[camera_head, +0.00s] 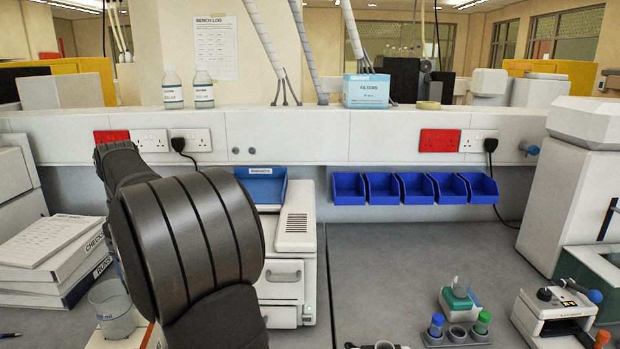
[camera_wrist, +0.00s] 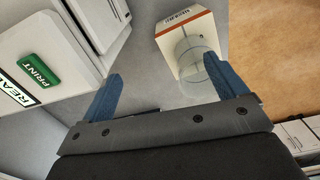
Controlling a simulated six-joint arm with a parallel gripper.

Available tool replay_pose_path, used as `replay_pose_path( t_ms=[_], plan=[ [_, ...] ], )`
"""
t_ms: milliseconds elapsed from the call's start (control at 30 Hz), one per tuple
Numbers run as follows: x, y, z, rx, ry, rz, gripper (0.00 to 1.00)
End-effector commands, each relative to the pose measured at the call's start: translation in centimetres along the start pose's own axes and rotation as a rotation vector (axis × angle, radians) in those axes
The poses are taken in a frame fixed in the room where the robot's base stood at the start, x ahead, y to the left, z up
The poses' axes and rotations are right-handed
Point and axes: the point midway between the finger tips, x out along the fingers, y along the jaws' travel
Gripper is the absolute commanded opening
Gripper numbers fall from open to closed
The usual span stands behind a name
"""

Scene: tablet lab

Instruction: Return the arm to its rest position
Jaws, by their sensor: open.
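My gripper (camera_wrist: 163,72) shows in the wrist view with its two blue fingers spread wide apart. Nothing is between them. In the camera_head view my dark arm stands large at the left of the picture and reaches over the bench; its gripper is hidden there. The beaker (camera_head: 116,315) also shows at the lower left in the camera_head view, beside my arm.
A white device with a green PRINT button (camera_wrist: 38,68) is left of my gripper. Stacked binders (camera_head: 50,255) lie at the left. A white drawer unit (camera_head: 292,265) stands behind my arm. Blue bins (camera_head: 415,188) hang on the back wall.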

Motion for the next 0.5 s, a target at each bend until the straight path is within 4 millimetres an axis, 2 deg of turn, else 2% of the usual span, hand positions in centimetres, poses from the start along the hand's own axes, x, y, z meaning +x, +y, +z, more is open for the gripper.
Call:
replay_pose_path(
  t_ms=[33,200,500],
  plan=[
    [0.3,0.2,-0.9,0.001,0.0,0.0,0.9],
    [1.1,0.6,-2.9,0.016,0.0,0.0,0.9],
    [1.6,0.8,-4.1,0.026,0.0,0.001,0.9]
  ],
)
